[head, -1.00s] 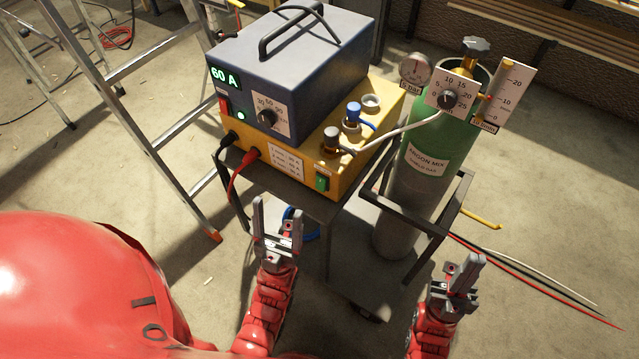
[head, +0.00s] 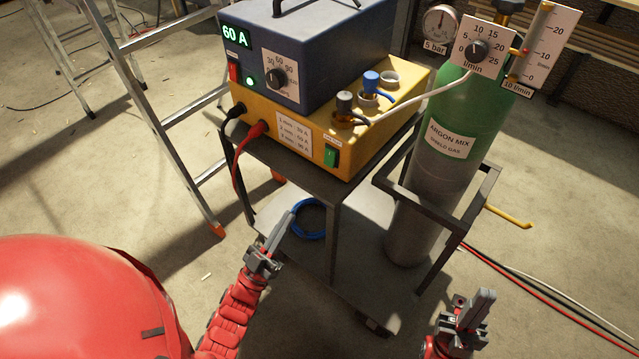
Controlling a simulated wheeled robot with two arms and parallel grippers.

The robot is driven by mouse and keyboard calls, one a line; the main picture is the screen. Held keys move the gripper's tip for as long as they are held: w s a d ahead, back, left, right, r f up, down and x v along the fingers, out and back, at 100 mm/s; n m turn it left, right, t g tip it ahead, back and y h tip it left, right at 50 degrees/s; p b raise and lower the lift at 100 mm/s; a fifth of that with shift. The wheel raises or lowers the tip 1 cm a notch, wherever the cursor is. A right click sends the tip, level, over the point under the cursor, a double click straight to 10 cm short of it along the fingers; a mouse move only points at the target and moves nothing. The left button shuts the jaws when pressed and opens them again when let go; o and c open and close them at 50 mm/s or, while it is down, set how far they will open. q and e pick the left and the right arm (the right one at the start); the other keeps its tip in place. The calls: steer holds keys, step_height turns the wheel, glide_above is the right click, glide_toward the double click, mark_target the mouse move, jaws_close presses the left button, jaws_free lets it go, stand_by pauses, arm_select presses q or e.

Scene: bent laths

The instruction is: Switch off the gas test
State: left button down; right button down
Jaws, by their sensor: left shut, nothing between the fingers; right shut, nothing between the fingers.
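A green rocker switch (head: 331,156) with a small label above it, too small to read, sits at the right end of the front face of the yellow unit (head: 305,120). The yellow unit is on a dark cart, under the blue 60 A power box (head: 320,55). My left gripper (head: 283,226) is shut and empty, below and left of the switch, in front of the cart and clear of it. My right gripper (head: 483,300) is shut and empty at the lower right, well below the gas bottle.
The green and grey argon bottle (head: 445,165) stands in a frame right of the cart. A flow scale (head: 541,45) labelled 10 l/min and a 5 bar gauge (head: 439,24) are on it. A white hose (head: 425,97) joins the yellow unit. A ladder (head: 150,100) stands left.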

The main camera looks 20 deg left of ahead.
arm_select(q)
steer(key=shift+r, duration=0.15)
glide_toward(329, 159)
step_height(329, 159, up, 4)
steer(key=w, duration=0.1)
steer(key=shift+w+d, duration=0.3)
steer(key=shift+w, duration=0.3)
steer(key=shift+w+d, duration=0.25)
steer(key=shift+w, duration=0.35)
steer(key=shift+w+d+f, duration=0.2)
steer(key=shift+w+f, duration=0.1)
steer(key=shift+w, duration=0.2)
